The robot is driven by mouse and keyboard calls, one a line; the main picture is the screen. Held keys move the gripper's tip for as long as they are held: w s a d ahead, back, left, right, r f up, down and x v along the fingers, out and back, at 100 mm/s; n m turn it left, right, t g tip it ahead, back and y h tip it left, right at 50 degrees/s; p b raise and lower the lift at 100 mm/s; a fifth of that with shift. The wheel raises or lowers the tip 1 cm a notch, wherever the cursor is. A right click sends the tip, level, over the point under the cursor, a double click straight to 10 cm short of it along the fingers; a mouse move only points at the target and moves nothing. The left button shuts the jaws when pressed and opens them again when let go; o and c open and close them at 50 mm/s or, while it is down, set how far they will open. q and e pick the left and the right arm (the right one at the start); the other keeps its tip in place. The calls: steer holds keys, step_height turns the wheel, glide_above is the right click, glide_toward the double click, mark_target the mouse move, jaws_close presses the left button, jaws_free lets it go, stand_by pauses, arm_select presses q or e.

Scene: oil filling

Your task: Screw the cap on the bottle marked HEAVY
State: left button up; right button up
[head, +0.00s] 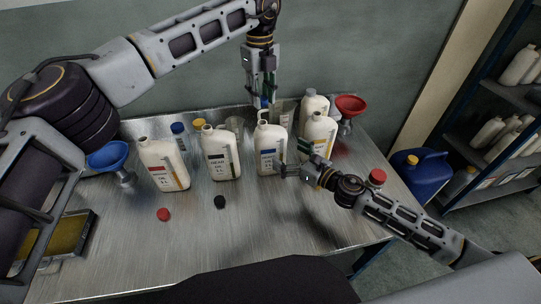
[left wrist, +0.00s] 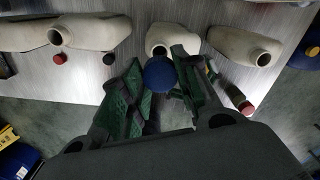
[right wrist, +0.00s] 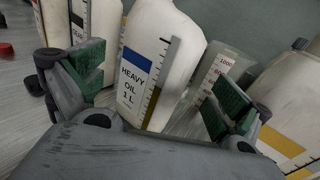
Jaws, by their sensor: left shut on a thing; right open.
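The HEAVY oil bottle (head: 268,158) is white with a blue label band and stands upright and uncapped on the table. In the right wrist view the bottle (right wrist: 150,45) reads HEAVY OIL 1 L. My left gripper (head: 264,98) points down above its neck, shut on the blue cap (left wrist: 159,73). In the head view the cap appears just above the open mouth, apart from it. My right gripper (head: 287,171) is open at the bottle's lower right side. In the right wrist view its fingers (right wrist: 152,98) lie to either side of the bottle; contact is not clear.
A black-label bottle (head: 221,165) and a red-label bottle (head: 163,170) stand left, a yellow-label bottle (head: 319,132) right. Loose red (head: 163,214) and black (head: 219,202) caps lie in front. Blue (head: 108,156) and red (head: 350,104) funnels stand at the sides. The table's front is mostly clear.

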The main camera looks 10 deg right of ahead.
mark_target(279, 148)
steer(key=shift+x, duration=2.9)
